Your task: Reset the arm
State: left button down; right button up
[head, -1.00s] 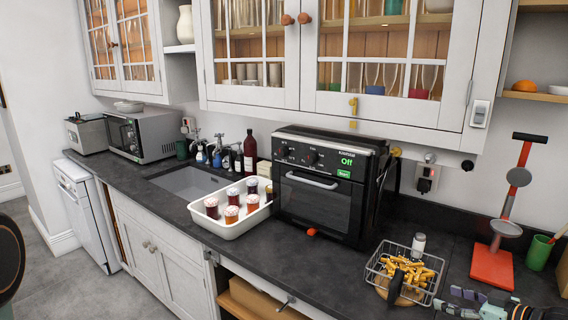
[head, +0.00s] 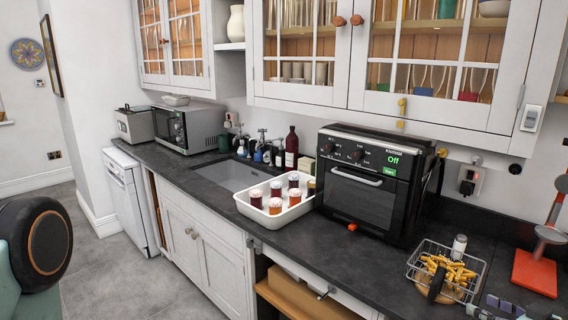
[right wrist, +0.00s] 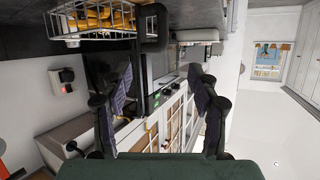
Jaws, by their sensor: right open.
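My right gripper (head: 502,308) shows only in part at the bottom right corner of the head view, low beside the wire basket. In the right wrist view my right gripper (right wrist: 163,95) has its two dark fingers spread wide apart, with nothing between them. That view is upside down, with the wire basket (right wrist: 95,38) and the glazed cabinet beyond the fingers. A round black and teal part of my own body shows at the left edge of the head view. My left gripper is not in view.
The wire basket (head: 452,293) of fries stands on the dark counter (head: 345,265). A black oven (head: 362,190), a white tray (head: 243,207) of jars and a red-based stand (head: 535,272) are there too. The glazed cabinet (head: 300,96) hangs above, doors shut. Floor at left is free.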

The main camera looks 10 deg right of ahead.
jog(key=w+a+f+m+g+b, duration=0.15)
jog(key=a+f+m+b, duration=0.3)
jog(key=a, duration=0.65)
jog(key=s+a+f+g+b, duration=0.4)
jog(key=s+a+f, duration=0.1)
jog(key=a+f, duration=0.5)
pick_arm(q)
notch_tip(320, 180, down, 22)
jog(key=b, duration=1.3)
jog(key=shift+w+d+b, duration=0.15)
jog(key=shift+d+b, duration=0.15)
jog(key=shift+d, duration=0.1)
pick_arm(e)
jog(key=s+a+f+n+g+h, duration=0.1)
jog(key=s+a+f+g, duration=0.3)
jog(key=s+f, duration=0.6)
jog(key=s+a+f+n+g+h, duration=0.1)
jog(key=s+a+f+g, duration=0.3)
jog(key=s+f, duration=0.6)
jog(key=s+a+h, duration=0.1)
jog(key=s, duration=0.5)
jog(key=shift+f, duration=0.2)
jog(key=shift+a, duration=0.1)
